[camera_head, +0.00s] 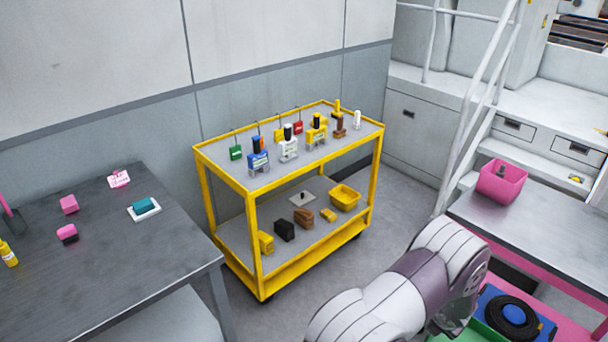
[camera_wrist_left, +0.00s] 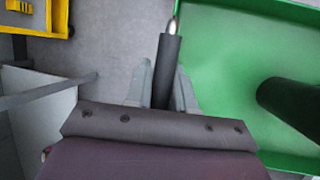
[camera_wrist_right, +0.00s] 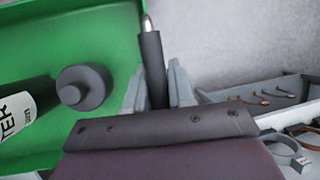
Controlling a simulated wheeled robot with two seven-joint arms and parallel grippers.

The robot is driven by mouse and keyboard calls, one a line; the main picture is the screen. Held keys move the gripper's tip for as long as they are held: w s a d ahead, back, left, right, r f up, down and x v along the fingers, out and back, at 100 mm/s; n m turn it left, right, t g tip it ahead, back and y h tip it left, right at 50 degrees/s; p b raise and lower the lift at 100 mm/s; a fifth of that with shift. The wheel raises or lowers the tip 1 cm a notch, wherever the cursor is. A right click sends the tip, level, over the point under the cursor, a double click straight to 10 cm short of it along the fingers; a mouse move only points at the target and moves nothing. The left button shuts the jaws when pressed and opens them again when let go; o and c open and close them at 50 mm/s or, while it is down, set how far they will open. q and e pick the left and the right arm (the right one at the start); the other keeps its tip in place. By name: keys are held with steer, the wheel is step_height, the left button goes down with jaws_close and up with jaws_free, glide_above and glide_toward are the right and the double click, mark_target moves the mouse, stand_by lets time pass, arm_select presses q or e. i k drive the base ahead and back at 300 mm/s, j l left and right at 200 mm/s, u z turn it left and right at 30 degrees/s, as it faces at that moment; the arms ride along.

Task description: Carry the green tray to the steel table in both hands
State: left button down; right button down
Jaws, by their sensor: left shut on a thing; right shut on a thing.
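The green tray (camera_head: 480,328) shows only as a small part at the bottom right of the head view, mostly hidden behind my arm. In the left wrist view, my left gripper (camera_wrist_left: 165,82) is shut on a dark handle with a metal tip, at the edge of the green tray (camera_wrist_left: 225,65). In the right wrist view, my right gripper (camera_wrist_right: 156,82) is shut on a similar handle at the tray's other side (camera_wrist_right: 105,30). A black bottle (camera_wrist_right: 25,110) with a white label lies on the tray. A grey metal table (camera_head: 110,265) stands at the left.
A yellow trolley (camera_head: 257,240) with several small items stands mid-view against the wall. Another grey-topped table (camera_head: 550,230) with a pink bin (camera_head: 501,181) is at the right. A blue holder with a black coil (camera_head: 512,315) is below it. Grey floor is open between.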

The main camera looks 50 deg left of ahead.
mark_target(49, 305)
steer(key=k+u, duration=0.2)
steer(key=u, duration=0.25)
steer(key=k+u, duration=0.15)
steer(key=u, duration=0.3)
steer(key=k+j+u, duration=0.15)
steer(key=u, duration=2.25)
steer(key=i+l, duration=0.25)
steer(key=i, duration=0.2)
steer(key=i+l+u, duration=0.1)
steer(key=i+l, duration=0.2)
steer(key=i, duration=0.2)
steer(key=i+l+u, duration=0.1)
steer(key=i+l, duration=0.2)
steer(key=i, duration=0.15)
